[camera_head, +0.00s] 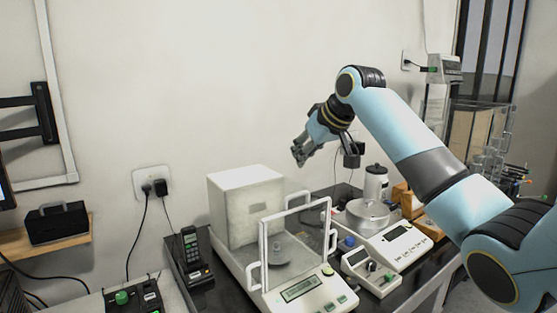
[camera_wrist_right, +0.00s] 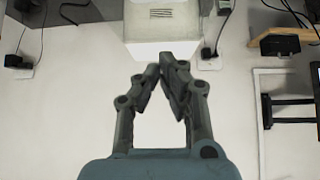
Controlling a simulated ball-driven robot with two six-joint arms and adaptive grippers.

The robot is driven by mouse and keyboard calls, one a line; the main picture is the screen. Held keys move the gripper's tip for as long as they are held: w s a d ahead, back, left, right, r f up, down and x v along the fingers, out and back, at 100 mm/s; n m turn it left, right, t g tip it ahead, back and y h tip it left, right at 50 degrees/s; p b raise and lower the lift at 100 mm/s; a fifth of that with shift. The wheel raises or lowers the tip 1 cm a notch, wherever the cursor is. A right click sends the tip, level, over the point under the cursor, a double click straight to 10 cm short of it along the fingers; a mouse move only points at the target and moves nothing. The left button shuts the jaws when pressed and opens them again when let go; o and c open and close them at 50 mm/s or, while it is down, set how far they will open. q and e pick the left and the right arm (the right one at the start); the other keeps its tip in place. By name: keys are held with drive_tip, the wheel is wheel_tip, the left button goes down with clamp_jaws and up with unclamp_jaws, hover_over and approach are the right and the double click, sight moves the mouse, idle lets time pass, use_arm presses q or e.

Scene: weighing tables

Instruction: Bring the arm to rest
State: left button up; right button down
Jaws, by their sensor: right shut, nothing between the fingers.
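My right arm comes in from the right in the head view, blue with dark joints. Its gripper (camera_head: 299,153) is raised in front of the wall, above the balance, and touches nothing. In the right wrist view the gripper (camera_wrist_right: 160,66) is shut, its fingertips together with nothing between them. My left gripper is not in view.
Below stands an analytical balance (camera_head: 305,291) with a white housing and a glass door frame. A cordless phone (camera_head: 190,245), a pot-like metal vessel (camera_head: 367,214) and a white-bodied bottle (camera_head: 376,184) stand nearby. A black box (camera_head: 56,224) sits on a wall shelf. Air around the gripper is clear.

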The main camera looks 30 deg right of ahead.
drive_tip(key=s+a+f+g, duration=0.1)
drive_tip(key=s+a+f, duration=0.2)
drive_tip(key=s+f, duration=0.55)
drive_tip(key=s+a+f+g, duration=0.2)
drive_tip(key=s+a+f, duration=0.1)
drive_tip(key=s+f, duration=0.55)
drive_tip(key=s+a+f+g+h, duration=0.2)
drive_tip(key=s, duration=2.3)
wheel_tip(320, 180, down, 37)
drive_tip(key=s+d+g+b, duration=0.1)
drive_tip(key=s+d+b, duration=0.1)
drive_tip(key=b, duration=0.8)
use_arm(q)
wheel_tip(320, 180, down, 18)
drive_tip(key=b, duration=0.7)
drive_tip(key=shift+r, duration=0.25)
use_arm(e)
drive_tip(key=s+f, duration=0.8)
drive_tip(key=f, duration=0.3)
drive_tip(key=s+d+f+m+g, duration=0.1)
drive_tip(key=s+f, duration=0.8)
drive_tip(key=f, duration=0.2)
drive_tip(key=shift+s+d+f+g, duration=0.15)
drive_tip(key=shift+s+f+g, duration=0.05)
drive_tip(key=shift+s+g, duration=0.1)
